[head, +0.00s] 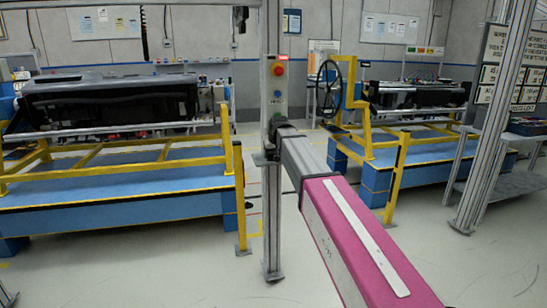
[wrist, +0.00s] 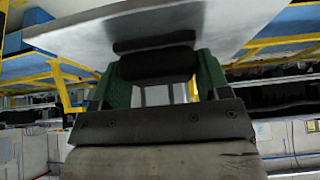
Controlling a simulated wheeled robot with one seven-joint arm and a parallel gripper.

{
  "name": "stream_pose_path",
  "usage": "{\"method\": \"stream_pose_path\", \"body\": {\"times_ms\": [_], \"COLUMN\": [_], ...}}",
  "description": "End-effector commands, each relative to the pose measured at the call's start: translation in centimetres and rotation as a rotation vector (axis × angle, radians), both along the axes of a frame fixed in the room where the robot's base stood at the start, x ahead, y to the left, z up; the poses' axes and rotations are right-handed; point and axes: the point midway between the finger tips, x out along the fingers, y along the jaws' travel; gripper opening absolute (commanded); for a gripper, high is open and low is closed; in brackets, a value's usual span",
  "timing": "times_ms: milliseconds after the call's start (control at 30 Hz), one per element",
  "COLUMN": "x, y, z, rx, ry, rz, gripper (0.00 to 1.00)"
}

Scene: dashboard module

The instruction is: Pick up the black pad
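In the wrist view a dark black pad (wrist: 157,65) shows as a rounded block between the two green fingers of my gripper (wrist: 160,72). A second black shape (wrist: 155,43) lies just beyond it against a pale grey surface (wrist: 90,30). I cannot tell whether that shape is a separate part, a shadow or a reflection. The fingers stand apart, and the block fills most of the width between their tips. I cannot tell whether they press on it. My gripper and the pad are not visible in the head view.
In the head view a magenta-padded beam (head: 350,240) runs from the lower right to a grey post (head: 271,215). Blue platforms with yellow frames stand left (head: 120,203) and right (head: 375,185), carrying dark dashboard modules (head: 108,98). Pale floor (head: 150,275) is open in front.

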Motion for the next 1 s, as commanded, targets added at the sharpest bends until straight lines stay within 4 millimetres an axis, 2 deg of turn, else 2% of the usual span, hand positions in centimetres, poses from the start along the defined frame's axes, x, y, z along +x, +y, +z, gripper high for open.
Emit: {"method": "stream_pose_path", "body": {"times_ms": [333, 533, 767, 1000], "x": [0.0, 0.0, -5.0, -10.9], "y": [0.0, 0.0, -1.4, -3.1], "z": [0.2, 1.6, 1.5, 1.4], "rx": [0.000, 0.000, 0.000, 0.000], "ry": [0.000, -0.001, 0.000, 0.000], "rz": [0.000, 0.000, 0.000, 0.000], "gripper": [0.47, 0.47, 0.47, 0.47]}}
